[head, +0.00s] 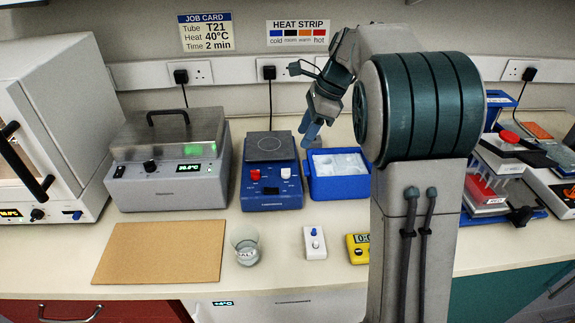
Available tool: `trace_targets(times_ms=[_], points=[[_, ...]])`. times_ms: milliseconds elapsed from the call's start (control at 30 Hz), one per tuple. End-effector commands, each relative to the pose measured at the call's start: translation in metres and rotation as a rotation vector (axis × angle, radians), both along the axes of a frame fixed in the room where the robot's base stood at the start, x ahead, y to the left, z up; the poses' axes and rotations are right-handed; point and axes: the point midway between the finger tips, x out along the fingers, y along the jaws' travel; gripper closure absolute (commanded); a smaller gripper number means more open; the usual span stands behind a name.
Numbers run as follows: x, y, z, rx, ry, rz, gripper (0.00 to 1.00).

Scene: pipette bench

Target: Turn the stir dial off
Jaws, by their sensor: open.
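My gripper (311,138) is open and empty. It hangs above the back of the blue ice box, to the right of the stirrer and apart from both knobs.
A blue ice box (340,188) sits right beside the stirrer. A grey lidded heater (168,190) stands to its left. A glass beaker (246,244), a small white switch box (315,243) and a yellow timer (358,249) stand in front. A brown mat (160,252) lies front left.

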Motion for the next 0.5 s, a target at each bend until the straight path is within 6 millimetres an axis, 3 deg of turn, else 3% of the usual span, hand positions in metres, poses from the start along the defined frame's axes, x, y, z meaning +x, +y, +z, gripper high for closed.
trace_targets(times_ms=[300,500], points=[[-0.002,0.027,-0.064,-0.001,0.005,0.004,0.56],[-0.001,0.039,-0.093,-0.001,0.001,0.004,0.56]])
